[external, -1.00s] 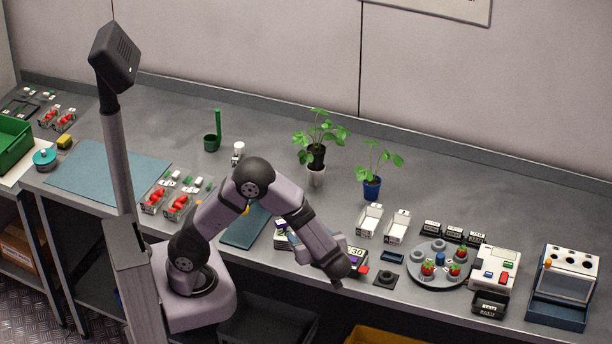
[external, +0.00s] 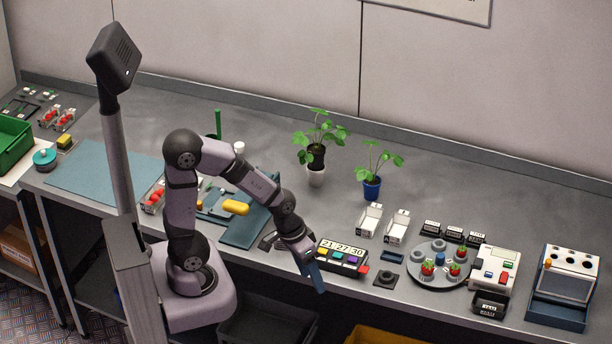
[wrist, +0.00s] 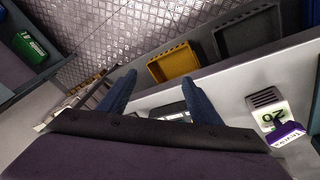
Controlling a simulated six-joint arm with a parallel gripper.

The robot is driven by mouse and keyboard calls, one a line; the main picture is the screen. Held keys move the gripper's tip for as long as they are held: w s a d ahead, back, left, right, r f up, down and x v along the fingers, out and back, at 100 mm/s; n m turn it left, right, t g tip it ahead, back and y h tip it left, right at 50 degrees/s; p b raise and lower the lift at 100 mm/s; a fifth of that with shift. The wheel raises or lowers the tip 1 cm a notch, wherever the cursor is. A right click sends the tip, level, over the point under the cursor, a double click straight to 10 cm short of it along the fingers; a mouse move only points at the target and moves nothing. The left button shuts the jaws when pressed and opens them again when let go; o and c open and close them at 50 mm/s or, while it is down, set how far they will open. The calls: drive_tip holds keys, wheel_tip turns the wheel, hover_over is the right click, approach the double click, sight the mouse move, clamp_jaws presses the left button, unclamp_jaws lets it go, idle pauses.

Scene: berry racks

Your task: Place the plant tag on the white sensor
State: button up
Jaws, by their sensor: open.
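My gripper (external: 318,286) hangs at the front edge of the bench, left of a black counter box. Its two blue fingers are apart and nothing is held between them in the wrist view (wrist: 160,82). I cannot single out the plant tag or the white sensor with certainty. Small black blocks with white labels (external: 454,232) stand in a row behind the round grey tray (external: 425,273).
The counter box (external: 342,257), reading 21 27 30, sits close right of my gripper. A white device with coloured buttons (external: 505,262) and a blue-and-white machine (external: 562,280) stand at right. Yellow (wrist: 173,63) and grey (wrist: 246,40) bins are below the bench.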

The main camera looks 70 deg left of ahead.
drive_tip(key=s+a+m+g+y, duration=0.1)
drive_tip(key=s+a+g, duration=0.1)
drive_tip(key=s+a, duration=0.3)
drive_tip(key=s, duration=0.3)
drive_tip(key=shift+f+g+y, duration=0.25)
drive_tip(key=shift+g+y, duration=0.05)
drive_tip(key=shift+g, duration=0.1)
